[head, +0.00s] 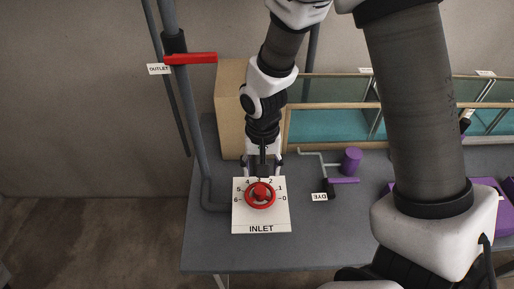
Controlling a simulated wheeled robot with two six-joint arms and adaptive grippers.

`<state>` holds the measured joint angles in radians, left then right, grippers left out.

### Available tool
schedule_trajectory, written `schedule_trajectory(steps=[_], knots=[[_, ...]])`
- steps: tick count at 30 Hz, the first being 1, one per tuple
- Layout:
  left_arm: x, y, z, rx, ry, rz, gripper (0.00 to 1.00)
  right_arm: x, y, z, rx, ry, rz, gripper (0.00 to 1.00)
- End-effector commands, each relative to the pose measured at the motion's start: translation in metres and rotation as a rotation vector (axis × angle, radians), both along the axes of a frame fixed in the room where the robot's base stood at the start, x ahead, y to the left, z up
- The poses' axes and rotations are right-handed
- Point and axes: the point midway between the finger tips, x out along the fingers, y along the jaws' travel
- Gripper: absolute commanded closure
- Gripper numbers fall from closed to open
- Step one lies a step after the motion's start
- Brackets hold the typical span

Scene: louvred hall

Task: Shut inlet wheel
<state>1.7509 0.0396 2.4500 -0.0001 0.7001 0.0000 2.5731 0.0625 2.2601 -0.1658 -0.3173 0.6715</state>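The inlet wheel (260,196) is a small red handwheel with a raised red hub. It is on a white plate (262,217) labelled INLET, on the grey bench. Numbers run round it from 6 at the left to 0 at the right; the one at the top is hidden by my gripper. I cannot make out a pointer setting. My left gripper is not in view.
A red OUTLET lever (190,58) is on the upright pipe at the left. A purple DYE valve (343,181) and a purple cylinder (351,161) stand right of the plate. A glass-sided channel (335,125) with a wooden end block (230,110) lies behind. My arm covers the right side.

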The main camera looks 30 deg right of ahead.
Motion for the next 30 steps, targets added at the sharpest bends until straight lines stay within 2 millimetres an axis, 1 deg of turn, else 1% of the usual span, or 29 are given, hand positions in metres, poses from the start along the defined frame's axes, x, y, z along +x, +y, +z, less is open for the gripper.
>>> schedule_trajectory(steps=[1, 5, 21, 23, 24, 30], knots=[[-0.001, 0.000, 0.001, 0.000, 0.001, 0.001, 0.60, -0.001, 0.000, 0.000, -0.001, 0.004, 0.000, 0.40], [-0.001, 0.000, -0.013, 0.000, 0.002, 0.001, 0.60, 0.000, 0.000, -0.014, -0.001, 0.003, -0.001, 0.40], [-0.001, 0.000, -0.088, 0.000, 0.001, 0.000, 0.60, 0.001, 0.001, -0.090, -0.001, 0.000, -0.002, 0.40], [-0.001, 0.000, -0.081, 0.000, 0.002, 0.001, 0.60, 0.001, 0.001, -0.083, -0.001, -0.002, -0.002, 0.40], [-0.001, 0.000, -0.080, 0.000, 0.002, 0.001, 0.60, 0.001, 0.001, -0.083, -0.001, -0.002, -0.002, 0.40], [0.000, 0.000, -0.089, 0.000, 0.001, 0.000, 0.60, 0.000, 0.001, -0.095, -0.001, 0.000, -0.002, 0.40]])
